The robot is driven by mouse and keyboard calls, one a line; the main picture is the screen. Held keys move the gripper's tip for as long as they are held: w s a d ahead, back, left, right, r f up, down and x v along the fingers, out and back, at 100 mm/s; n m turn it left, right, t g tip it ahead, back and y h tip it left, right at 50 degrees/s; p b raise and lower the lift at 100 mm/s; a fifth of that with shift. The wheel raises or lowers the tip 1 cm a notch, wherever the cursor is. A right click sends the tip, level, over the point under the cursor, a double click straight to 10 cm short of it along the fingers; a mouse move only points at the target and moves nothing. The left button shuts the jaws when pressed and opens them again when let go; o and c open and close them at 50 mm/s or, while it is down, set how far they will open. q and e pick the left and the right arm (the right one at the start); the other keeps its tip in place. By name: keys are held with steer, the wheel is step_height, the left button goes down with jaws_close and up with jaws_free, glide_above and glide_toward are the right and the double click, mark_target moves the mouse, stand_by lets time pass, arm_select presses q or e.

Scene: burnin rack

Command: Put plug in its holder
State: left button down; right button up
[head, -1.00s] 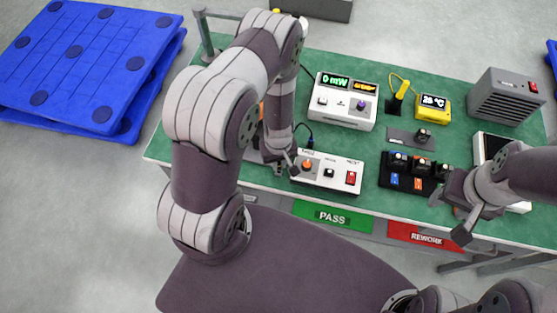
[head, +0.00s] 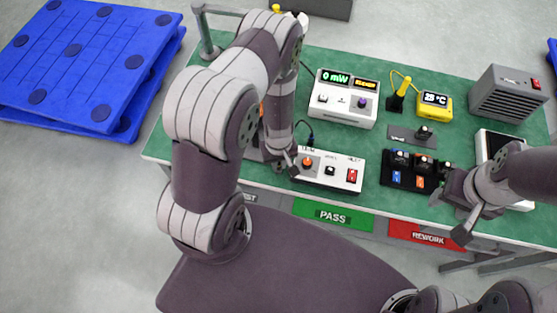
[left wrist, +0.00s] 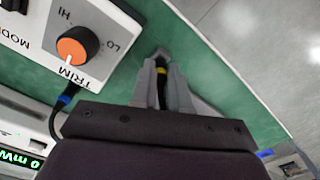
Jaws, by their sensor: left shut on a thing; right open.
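My left gripper (head: 286,167) points down at the left end of the white control box (head: 326,172) with an orange knob. In the left wrist view its two grey fingers (left wrist: 161,85) are shut on a slim black piece with a yellow band (left wrist: 161,70), which looks like the plug. The fingers hide most of it, and my left arm hides it in the head view. I cannot clearly make out its holder. My right gripper (head: 450,216) is open and empty at the table's front edge, beside the black tray (head: 386,182).
A white meter box (head: 343,101) reads 0 mW behind the control box. A blue-ended cable (left wrist: 66,98) lies beside the gripper. A yellow thermometer (head: 434,104), a grey vented box (head: 505,95) and a white unit (head: 483,146) stand to the right. Green table shows between them.

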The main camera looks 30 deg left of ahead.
arm_select(q)
steer(key=shift+f+b, duration=0.3)
steer(key=shift+f, duration=0.1)
steer(key=c, duration=1)
jaws_free()
steer(key=shift+c, duration=0.2)
steer(key=shift+r, duration=0.2)
step_height(320, 180, up, 12)
steer(key=p, duration=0.5)
steer(key=shift+r, duration=0.2)
